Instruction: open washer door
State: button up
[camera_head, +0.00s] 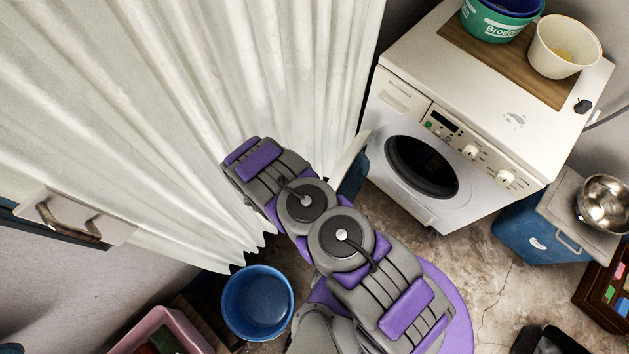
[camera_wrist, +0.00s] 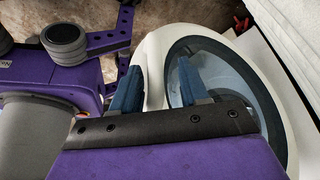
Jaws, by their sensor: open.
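The white washer (camera_head: 475,105) stands at the upper right in the head view, its round, dark drum opening (camera_head: 422,166) uncovered. Its door (camera_head: 350,150) is swung out to the left of the opening, seen almost edge-on and partly hidden by my arm. In the wrist view the door (camera_wrist: 268,95) is a white ring with bluish glass. My gripper (camera_wrist: 160,80) is open, its two blue fingers on either side of the door's white rim. One finger is outside the rim, the other over the glass side. I cannot tell whether they touch it.
A white curtain (camera_head: 180,100) hangs left of the washer, close to the door. A blue bucket (camera_head: 258,302) and a pink tub (camera_head: 165,330) stand at lower left. A blue box (camera_head: 540,228) stands right of the washer. Bare floor (camera_head: 490,265) lies in front of the washer.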

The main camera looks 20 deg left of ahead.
jog(key=r+p, duration=0.1)
jog(key=r, duration=0.2)
jog(key=shift+d, duration=0.2)
jog(key=s+d+r+p, duration=0.1)
jog(key=s+d+p, duration=0.4)
jog(key=s+d, duration=0.5)
jog(key=shift+s+d+p, duration=0.3)
jog(key=shift+d+p, duration=0.1)
jog(key=shift+d, duration=0.5)
jog(key=shift+c, duration=0.2)
